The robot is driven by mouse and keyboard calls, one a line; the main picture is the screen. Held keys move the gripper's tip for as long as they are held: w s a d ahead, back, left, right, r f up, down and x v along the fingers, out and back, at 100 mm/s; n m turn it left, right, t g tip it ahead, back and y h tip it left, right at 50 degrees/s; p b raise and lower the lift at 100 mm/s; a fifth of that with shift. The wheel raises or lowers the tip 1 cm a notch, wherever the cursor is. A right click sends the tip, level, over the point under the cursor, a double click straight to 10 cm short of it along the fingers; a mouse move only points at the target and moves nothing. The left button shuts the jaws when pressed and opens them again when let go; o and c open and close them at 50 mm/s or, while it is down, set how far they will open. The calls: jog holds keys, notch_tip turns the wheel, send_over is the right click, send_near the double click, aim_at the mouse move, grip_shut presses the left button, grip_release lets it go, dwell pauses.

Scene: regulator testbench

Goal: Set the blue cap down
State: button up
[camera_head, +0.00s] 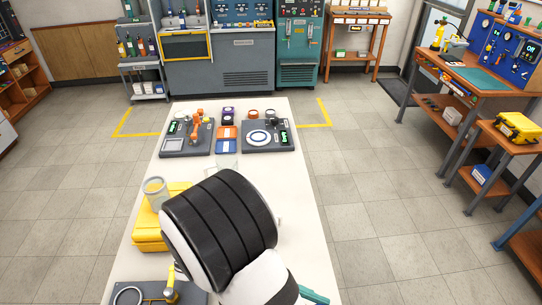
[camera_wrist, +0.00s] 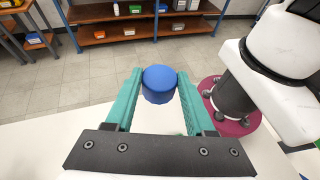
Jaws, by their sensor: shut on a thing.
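The blue cap (camera_wrist: 159,84) shows in the wrist view between the teal fingertips of my gripper (camera_wrist: 160,92). My gripper is shut on it, with one finger on each side. The cap's flat round top faces the camera, and white table surface shows below it. I cannot tell whether the cap touches the table.
Wooden shelves (camera_wrist: 140,28) stand across the floor.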

jog(key=a+f+m+g+y, duration=0.3)
jog(key=a+m+g+y, duration=0.25)
jog(key=m+g, duration=0.2)
jog(key=w+a+m+t+y, duration=0.1)
jog(key=w+a+m+y, duration=0.75)
jog(key=m+y, duration=0.65)
jog(key=w+d+r+m+t+y, duration=0.2)
jog(key=w+m+t+y, duration=0.1)
jog(key=w+m+t, duration=0.3)
jog(key=w+d+r+m+t+y, duration=0.1)
jog(key=w+m+t+y, duration=0.3)
jog(key=w, duration=0.5)
jog(key=w+d+r+m+t+h, duration=0.4)
jog(key=w+d+m+t+h, duration=0.15)
jog(key=w+d+t, duration=0.35)
jog(key=w+d+r+m+t+h, duration=0.3)
jog(key=w+d+m+t+h, duration=0.25)
jog(key=d, duration=0.55)
jog(key=m+y, duration=0.2)
send_over(279, 191)
jog(key=shift+g, duration=0.4)
notch_tip(279, 191, down, 18)
jog(key=shift+s+d+r, duration=0.1)
jog(key=shift+r, duration=0.05)
jog(key=shift+f+h, duration=0.35)
jog(key=shift+f, duration=1.6)
